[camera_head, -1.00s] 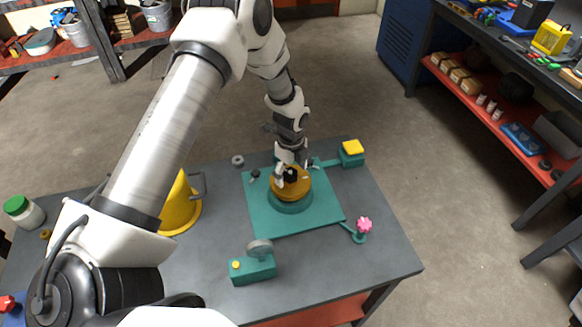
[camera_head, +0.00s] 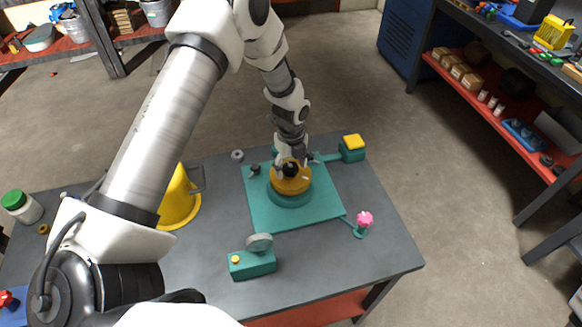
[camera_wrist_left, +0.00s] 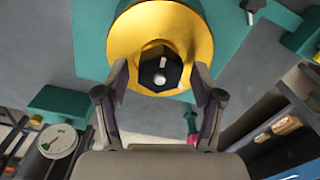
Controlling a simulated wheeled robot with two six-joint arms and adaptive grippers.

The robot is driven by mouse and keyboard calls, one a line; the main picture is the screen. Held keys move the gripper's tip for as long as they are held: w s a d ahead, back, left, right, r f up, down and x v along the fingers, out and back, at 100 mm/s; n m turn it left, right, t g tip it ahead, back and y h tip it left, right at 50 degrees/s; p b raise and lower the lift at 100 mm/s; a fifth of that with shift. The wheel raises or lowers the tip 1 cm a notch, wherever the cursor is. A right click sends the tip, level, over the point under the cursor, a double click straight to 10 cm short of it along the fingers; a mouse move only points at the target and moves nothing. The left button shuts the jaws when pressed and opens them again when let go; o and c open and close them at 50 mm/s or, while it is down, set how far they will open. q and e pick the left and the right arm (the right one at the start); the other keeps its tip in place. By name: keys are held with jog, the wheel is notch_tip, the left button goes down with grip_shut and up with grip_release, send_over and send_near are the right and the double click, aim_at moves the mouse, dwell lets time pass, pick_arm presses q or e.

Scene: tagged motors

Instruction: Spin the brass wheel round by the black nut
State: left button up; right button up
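The brass wheel (camera_head: 296,187) sits flat on a round teal base on a teal plate (camera_head: 260,217). In the left wrist view the wheel (camera_wrist_left: 197,28) is large, with the black hexagonal nut (camera_wrist_left: 160,66) at its centre and a pale pin on the nut. My left gripper (camera_wrist_left: 160,78) is open, with one fingertip on each side of the nut and a gap between each finger and it. In the head view my left gripper (camera_head: 290,165) is over the wheel and partly hides the nut. My right gripper is not in view.
A pink knob (camera_head: 365,219) stands right of the plate, and a teal block with a yellow top (camera_head: 353,142) behind it. A teal gauge box (camera_head: 252,264) is in front. A yellow bucket (camera_head: 180,205) stands left, partly behind my arm. The front right tabletop is clear.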

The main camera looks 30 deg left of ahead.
pick_arm(q)
jog(key=shift+o, duration=0.2)
jog(key=shift+r, duration=0.1)
notch_tip(320, 180, up, 8)
jog(key=p, duration=0.6)
dwell(0.3)
